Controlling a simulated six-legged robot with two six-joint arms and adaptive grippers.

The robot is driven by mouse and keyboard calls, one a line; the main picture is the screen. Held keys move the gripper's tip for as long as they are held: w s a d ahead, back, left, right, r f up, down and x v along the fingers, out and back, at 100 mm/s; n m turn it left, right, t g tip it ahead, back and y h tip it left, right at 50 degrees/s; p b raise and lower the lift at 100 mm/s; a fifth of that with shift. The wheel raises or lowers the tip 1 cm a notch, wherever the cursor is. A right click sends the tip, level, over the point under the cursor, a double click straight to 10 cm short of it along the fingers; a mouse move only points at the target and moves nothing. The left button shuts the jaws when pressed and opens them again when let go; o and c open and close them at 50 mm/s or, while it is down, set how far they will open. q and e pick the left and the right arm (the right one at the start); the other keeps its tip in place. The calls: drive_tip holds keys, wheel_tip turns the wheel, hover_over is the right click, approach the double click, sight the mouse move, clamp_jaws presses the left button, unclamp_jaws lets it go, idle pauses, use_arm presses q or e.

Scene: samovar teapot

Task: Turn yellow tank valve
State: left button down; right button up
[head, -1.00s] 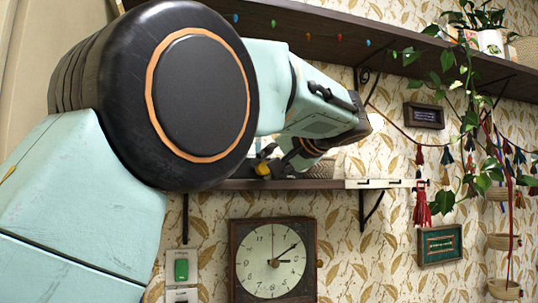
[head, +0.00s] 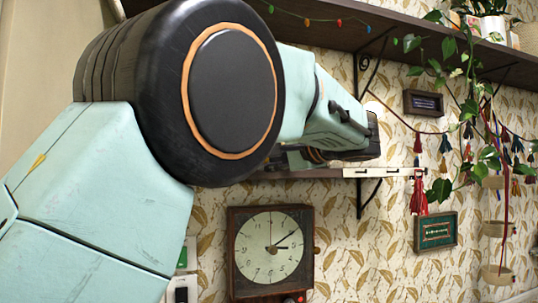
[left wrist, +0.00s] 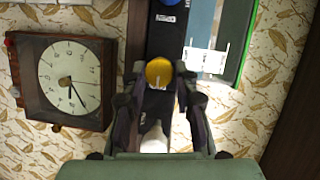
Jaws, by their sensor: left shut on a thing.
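The yellow valve (left wrist: 159,72) is a round knob on a dark panel (left wrist: 160,40) in the left wrist view. My left gripper (left wrist: 160,84) has one finger on each side of the yellow valve and is shut on it. A pale rounded piece (left wrist: 154,138) shows between the fingers, nearer the wrist. A blue knob (left wrist: 172,2) sits at the top edge of the same panel. In the head view my left arm covers the valve, and the gripper is mostly hidden behind it. My right gripper is in neither view.
A square wooden clock (head: 271,250) hangs below the small shelf (head: 320,173); it also shows in the left wrist view (left wrist: 62,80). A long upper shelf (head: 340,35) runs above my arm. A trailing plant (head: 440,75) and a red tassel (head: 419,198) hang to the right.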

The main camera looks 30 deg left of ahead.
use_arm(q)
drive_tip(key=shift+r, duration=0.15)
drive_tip(key=c, duration=1.5)
unclamp_jaws()
drive_tip(key=o, duration=0.5)
drive_tip(key=shift+a+f, duration=0.2)
drive_tip(key=shift+a, duration=0.2)
